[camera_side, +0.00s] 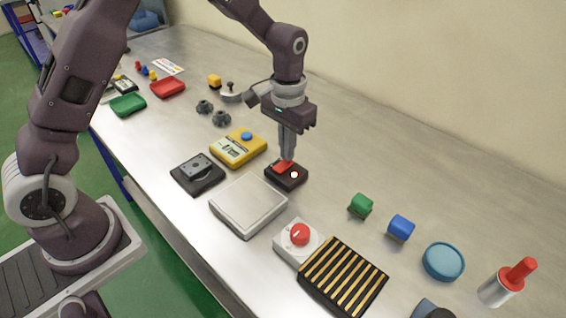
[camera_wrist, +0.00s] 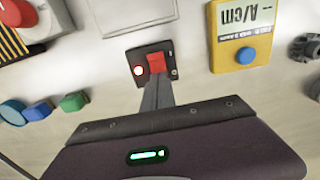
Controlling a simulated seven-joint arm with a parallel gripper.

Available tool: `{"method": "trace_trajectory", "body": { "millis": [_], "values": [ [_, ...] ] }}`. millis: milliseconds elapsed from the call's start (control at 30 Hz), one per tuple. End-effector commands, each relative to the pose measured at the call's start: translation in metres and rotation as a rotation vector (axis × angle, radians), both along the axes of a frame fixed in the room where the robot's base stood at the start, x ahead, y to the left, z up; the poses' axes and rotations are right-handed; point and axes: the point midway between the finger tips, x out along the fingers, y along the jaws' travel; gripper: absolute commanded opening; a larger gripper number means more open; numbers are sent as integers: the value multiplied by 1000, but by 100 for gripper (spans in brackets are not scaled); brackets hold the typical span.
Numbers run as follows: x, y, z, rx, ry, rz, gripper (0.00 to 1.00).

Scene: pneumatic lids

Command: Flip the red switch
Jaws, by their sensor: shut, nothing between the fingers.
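The red switch (camera_side: 283,167) is a red rocker on a small black box (camera_side: 290,181) on the grey table. A round whitish light shows on the box beside the rocker. In the wrist view the red rocker (camera_wrist: 156,62) sits in the middle of the black box (camera_wrist: 149,77), with the light to its left. My gripper (camera_side: 286,157) is shut and empty, pointing down at the rocker. In the wrist view the closed fingertips (camera_wrist: 157,78) overlap the rocker's lower edge. I cannot tell whether they touch it.
A white flat plate (camera_side: 248,205) and a yellow meter with a blue knob (camera_side: 238,148) lie close by. A red round knob on a white base (camera_side: 300,235) and a black-and-gold striped block (camera_side: 343,276) stand nearer. The table right of the switch is clear up to the green block (camera_side: 360,206).

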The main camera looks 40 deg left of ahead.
Motion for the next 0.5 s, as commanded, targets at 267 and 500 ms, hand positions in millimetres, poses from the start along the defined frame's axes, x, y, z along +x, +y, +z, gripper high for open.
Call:
{"method": "trace_trajectory", "body": {
  "millis": [267,500],
  "values": [
    [0,0,-4,0,0,0,0],
    [0,0,-8,0,1,0,0]
  ]
}}
